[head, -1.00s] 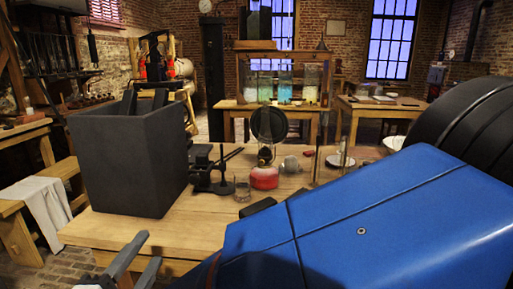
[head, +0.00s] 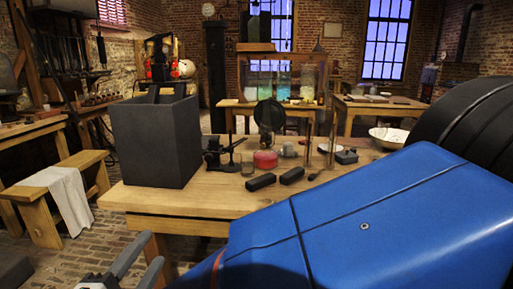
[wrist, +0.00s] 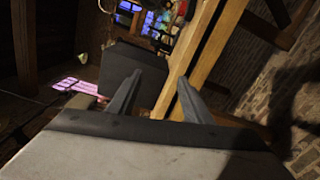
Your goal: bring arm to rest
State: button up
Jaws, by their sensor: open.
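My gripper (head: 140,262) is at the bottom left of the head view, in front of the wooden table (head: 160,203) and apart from it. Its two fingers are spread with nothing between them. In the wrist view my gripper (wrist: 160,95) shows both fingers apart and empty. My blue arm cover fills the lower right of the head view and hides part of the table. A large dark grey box (head: 155,140) stands on the table's left end, with dark pieces sticking out of its top. It also shows tilted in the wrist view (wrist: 118,68).
On the table are a black stand (head: 222,157), a red-filled jar (head: 265,159), two black blocks (head: 262,182) and a white bowl (head: 388,136). A bench with a white cloth (head: 66,194) is at the left. Brick floor (head: 90,255) lies open between bench and table.

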jog(key=w+d+f+m+g+h, duration=0.1)
jog(key=w+d+m+g+h, duration=0.2)
jog(key=d, duration=0.6)
jog(key=w+d+f+m+g+h, duration=0.1)
jog(key=w+d+f+g, duration=0.15)
jog(key=w+d, duration=0.45)
jog(key=w+d+f+m+g+h, duration=0.1)
jog(key=w+d+m+g+h, duration=0.15)
jog(key=d, duration=0.95)
jog(key=s+d+f+m+g+y, duration=0.1)
jog(key=s+d+f+m+g, duration=0.15)
jog(key=d, duration=0.45)
jog(key=s+d+f+m+g+y, duration=0.1)
jog(key=d+m+g, duration=0.15)
jog(key=d, duration=0.45)
jog(key=s+d+f+m+y, duration=0.2)
jog(key=s+d+m+y, duration=0.4)
jog(key=s+d+m, duration=0.2)
jog(key=shift+s+d+f, duration=0.2)
jog(key=shift+s+f, duration=0.1)
jog(key=shift+s, duration=0.95)
